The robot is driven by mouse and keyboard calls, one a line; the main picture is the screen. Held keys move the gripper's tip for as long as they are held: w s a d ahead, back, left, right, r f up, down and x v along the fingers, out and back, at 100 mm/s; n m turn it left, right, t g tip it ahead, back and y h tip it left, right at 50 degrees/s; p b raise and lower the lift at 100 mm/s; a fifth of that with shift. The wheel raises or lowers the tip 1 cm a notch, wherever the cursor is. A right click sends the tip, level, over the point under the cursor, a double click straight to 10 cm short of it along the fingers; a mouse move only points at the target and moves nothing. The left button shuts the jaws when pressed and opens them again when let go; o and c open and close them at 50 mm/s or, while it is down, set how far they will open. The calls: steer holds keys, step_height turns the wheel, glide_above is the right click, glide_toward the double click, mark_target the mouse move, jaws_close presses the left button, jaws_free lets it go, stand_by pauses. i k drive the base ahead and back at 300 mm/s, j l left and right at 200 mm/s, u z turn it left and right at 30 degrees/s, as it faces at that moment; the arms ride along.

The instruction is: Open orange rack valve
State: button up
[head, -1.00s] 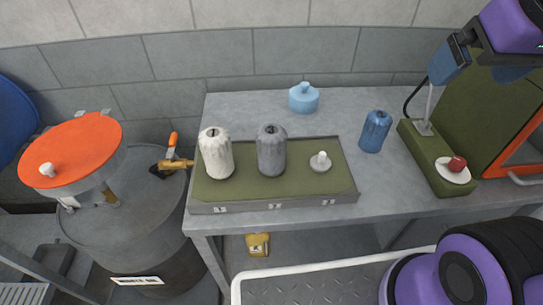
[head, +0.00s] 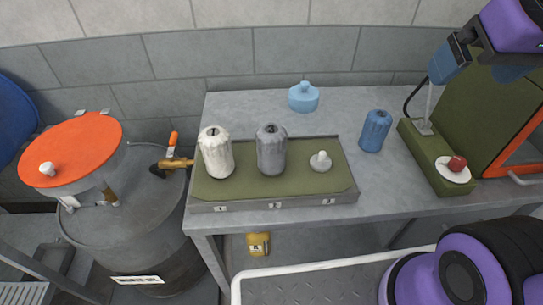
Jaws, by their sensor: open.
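A small valve with an orange handle (head: 174,139) and a brass body (head: 176,163) sits at the left end of the workbench, above the grey drum. The handle stands nearly upright, tilted slightly; I cannot tell its setting. A black fitting joins the brass body on the left. My gripper (head: 481,69) is at the upper right, far from the valve, with blue fingers apart and nothing seen between them. Part of it is cut off by the picture's edge.
The grey bench (head: 240,112) bears a green tray (head: 297,184) with white and grey ribbed containers and a white knob. A light-blue jar (head: 303,98), a blue ribbed container (head: 375,131) and a green box with a red button (head: 457,163) stand on it. An orange-lidded pot (head: 75,145) stands left.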

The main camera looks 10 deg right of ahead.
mark_target(172, 144)
steer(key=j+u, duration=0.1)
steer(key=j, duration=0.4)
steer(key=i+j+u, duration=0.1)
steer(key=j, duration=0.45)
steer(key=i+j+u, duration=0.1)
steer(key=j, duration=0.4)
